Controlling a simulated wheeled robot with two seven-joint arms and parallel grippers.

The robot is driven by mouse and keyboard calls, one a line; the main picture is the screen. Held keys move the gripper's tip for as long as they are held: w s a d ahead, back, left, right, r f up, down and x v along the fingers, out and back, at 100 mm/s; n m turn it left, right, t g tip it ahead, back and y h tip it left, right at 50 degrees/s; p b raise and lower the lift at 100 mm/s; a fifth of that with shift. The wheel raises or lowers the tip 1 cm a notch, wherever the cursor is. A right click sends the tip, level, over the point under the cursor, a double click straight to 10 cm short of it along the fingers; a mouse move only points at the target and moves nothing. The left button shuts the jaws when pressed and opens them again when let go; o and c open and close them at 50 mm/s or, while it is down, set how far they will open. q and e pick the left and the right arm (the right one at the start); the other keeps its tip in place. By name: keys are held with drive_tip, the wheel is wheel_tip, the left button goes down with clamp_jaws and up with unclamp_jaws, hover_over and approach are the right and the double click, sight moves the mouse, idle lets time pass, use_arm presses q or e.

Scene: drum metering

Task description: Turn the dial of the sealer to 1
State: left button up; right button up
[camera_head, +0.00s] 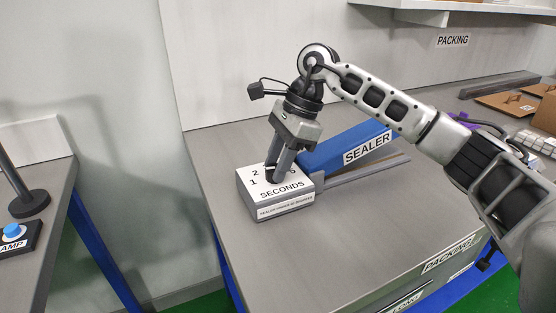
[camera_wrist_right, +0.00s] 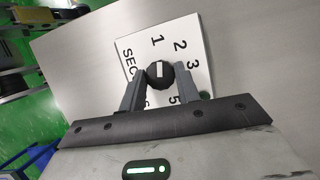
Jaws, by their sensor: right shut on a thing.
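The sealer has a grey box with a white top plate (camera_head: 252,187) marked SECONDS and numbers, and a long blue arm (camera_head: 325,152) labelled SEALER behind it. The dial is a round black knob (camera_wrist_right: 160,75) with a white mark, on the numbered plate (camera_wrist_right: 188,28). The mark appears to line up with the 1. My right gripper (camera_head: 271,174) points down over the plate and is shut on the dial; its fingers (camera_wrist_right: 160,76) hold the knob from both sides. The fingers mostly hide the dial in the head view. My left gripper is not in view.
The sealer stands on a grey packing table (camera_head: 350,220) with clear surface in front. Flat cardboard (camera_head: 510,103) and boxes lie at the far right. Another bench at left holds a blue button (camera_head: 12,230) and a dark stand (camera_head: 30,203). A gap separates the two.

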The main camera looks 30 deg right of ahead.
drive_tip(key=shift+r+n, duration=0.1)
drive_tip(key=shift+n, duration=0.4)
drive_tip(key=o, duration=1)
drive_tip(key=v, duration=1)
drive_tip(key=p+v, duration=0.1)
drive_tip(key=v, duration=0.5)
drive_tip(key=shift+w, duration=0.3)
